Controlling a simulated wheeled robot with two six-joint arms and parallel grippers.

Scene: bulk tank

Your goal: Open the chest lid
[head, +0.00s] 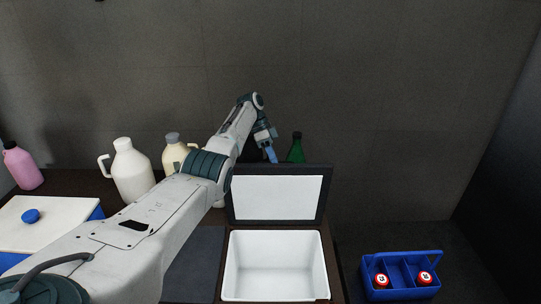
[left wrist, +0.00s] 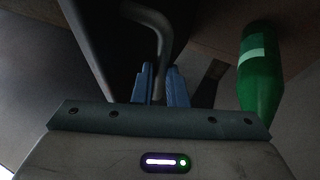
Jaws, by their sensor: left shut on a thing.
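The chest (head: 275,264) has a white, empty-looking inside and dark rim. Its lid (head: 277,198) stands raised, close to upright, at the back of the chest, with its white inner face towards me. My left gripper (head: 271,155) is behind the lid's top edge, its fingers pointing down. In the left wrist view the blue fingers (left wrist: 164,86) are shut on the curved grey handle (left wrist: 158,22) of the lid. The lid's dark outer side (left wrist: 98,40) lies beside them. My right gripper is in neither view.
A green bottle (head: 296,148) stands behind the lid and close to the gripper in the left wrist view (left wrist: 259,75). White (head: 132,172) and cream (head: 172,152) jugs and a pink bottle (head: 23,167) stand left. A blue carrier (head: 402,291) is at right.

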